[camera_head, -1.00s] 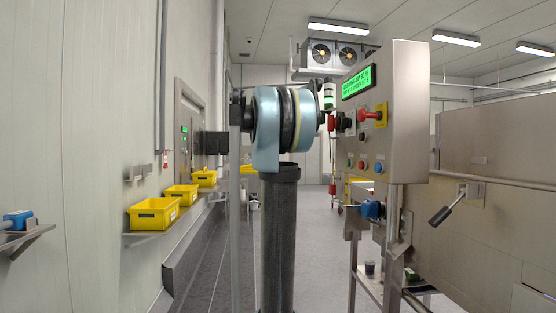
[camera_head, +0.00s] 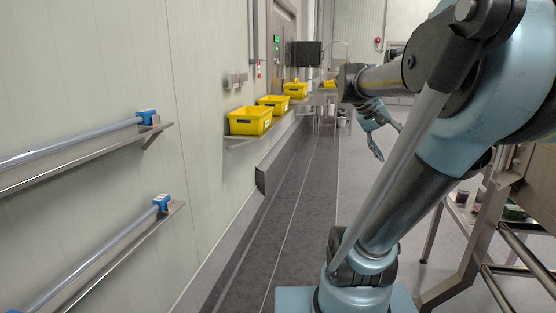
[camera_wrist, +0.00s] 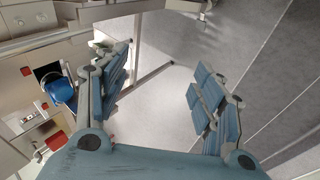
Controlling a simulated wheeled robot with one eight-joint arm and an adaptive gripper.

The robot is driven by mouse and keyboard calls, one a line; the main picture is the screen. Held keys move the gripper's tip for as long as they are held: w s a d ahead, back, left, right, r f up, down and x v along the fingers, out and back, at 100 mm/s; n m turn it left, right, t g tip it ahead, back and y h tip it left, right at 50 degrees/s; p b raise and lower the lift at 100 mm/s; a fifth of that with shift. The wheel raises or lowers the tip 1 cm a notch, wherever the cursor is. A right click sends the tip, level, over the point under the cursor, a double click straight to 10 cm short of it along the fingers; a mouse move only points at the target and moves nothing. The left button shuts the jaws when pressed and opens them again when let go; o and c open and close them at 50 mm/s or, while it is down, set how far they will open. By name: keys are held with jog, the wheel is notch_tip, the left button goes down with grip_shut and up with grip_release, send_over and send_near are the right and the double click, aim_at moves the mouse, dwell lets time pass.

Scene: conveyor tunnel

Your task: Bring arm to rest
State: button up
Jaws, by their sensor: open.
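My gripper (camera_head: 385,136) hangs at the end of my bent arm, right of centre in the head view. Its blue fingers are spread apart and empty. In the wrist view my gripper (camera_wrist: 160,95) is also open, with only grey floor (camera_wrist: 165,115) between the fingers. It touches nothing that I can see. Part of the arm's far end is hidden behind its own links.
Yellow bins (camera_head: 250,119) stand on a wall shelf (camera_head: 238,142) at the left. Rails (camera_head: 70,142) with blue ends run along the near left wall. A steel frame (camera_head: 480,235) stands at the right. The dark floor strip (camera_head: 300,200) is clear.

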jog(key=s+a+f+n+y, duration=0.1)
jog(key=s+a+f+y, duration=0.2)
jog(key=f, duration=0.8)
jog(key=s+a+f+n+t+y, duration=0.1)
jog(key=s+a+f+n+y, duration=0.1)
jog(key=s+a+f+y, duration=0.2)
jog(key=s+a+f, duration=0.3)
jog(key=a+f, duration=0.4)
jog(key=a, duration=0.1)
jog(key=shift+a+t, duration=0.25)
jog(key=shift+t, duration=0.05)
